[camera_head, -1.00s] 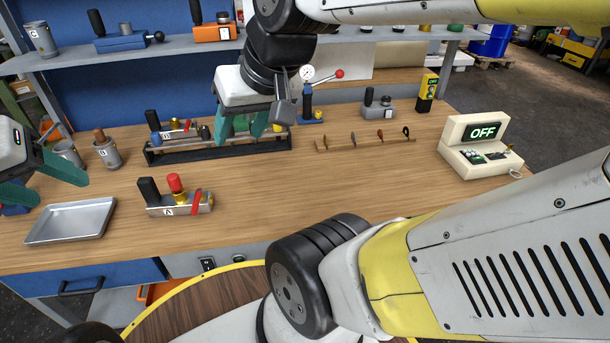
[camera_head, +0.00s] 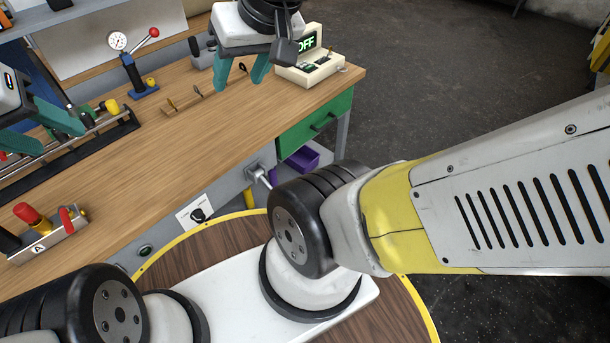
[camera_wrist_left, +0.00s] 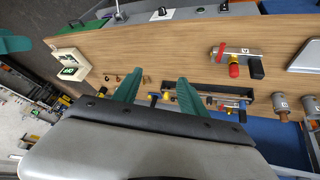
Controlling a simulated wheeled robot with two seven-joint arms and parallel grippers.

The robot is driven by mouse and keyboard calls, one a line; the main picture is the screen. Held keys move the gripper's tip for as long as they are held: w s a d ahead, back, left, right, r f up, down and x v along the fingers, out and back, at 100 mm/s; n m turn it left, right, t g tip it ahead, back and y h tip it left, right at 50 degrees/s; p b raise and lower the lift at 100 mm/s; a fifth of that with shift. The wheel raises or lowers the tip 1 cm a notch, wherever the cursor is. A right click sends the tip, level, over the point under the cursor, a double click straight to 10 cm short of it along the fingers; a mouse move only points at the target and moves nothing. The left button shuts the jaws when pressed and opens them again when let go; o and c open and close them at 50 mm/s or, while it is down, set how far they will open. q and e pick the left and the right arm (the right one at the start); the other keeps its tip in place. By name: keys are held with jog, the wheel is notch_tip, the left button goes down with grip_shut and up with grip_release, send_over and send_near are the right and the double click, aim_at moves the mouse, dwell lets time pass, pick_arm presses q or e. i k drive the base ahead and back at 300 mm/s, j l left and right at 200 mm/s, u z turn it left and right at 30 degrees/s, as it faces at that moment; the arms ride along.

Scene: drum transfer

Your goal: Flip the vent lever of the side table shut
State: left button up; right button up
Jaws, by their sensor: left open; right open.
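I cannot make out a side table or name its vent lever with certainty. A grey fitting with a pale handle (camera_head: 264,179) juts from the workbench's front, angled down to the right. My right gripper (camera_head: 242,78) is open and empty above the far part of the bench, short of the OFF box. My left gripper (camera_head: 38,132) is open and empty over the bench at the left. In the left wrist view its fingers (camera_wrist_left: 158,90) stand apart, with the black rack (camera_wrist_left: 210,98) beyond them.
The workbench (camera_head: 215,125) carries a block marked A (camera_head: 48,243), a gauge stand with red-knobbed lever (camera_head: 133,65) and the OFF box (camera_head: 309,68). A black knob (camera_head: 197,215) sits on a white front panel. A purple bin (camera_head: 302,158) is under the bench. Floor (camera_head: 440,80) right of it is clear.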

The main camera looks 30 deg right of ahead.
aim_at(259, 173)
jog(key=z, duration=0.85)
jog(key=k+l+u, duration=0.1)
jog(key=l, duration=0.35)
jog(key=k+l+u, duration=0.15)
jog(key=k+l, duration=0.15)
jog(key=l, duration=0.15)
jog(key=k+l+u, duration=0.1)
jog(key=k+l, duration=0.15)
jog(key=l, duration=0.15)
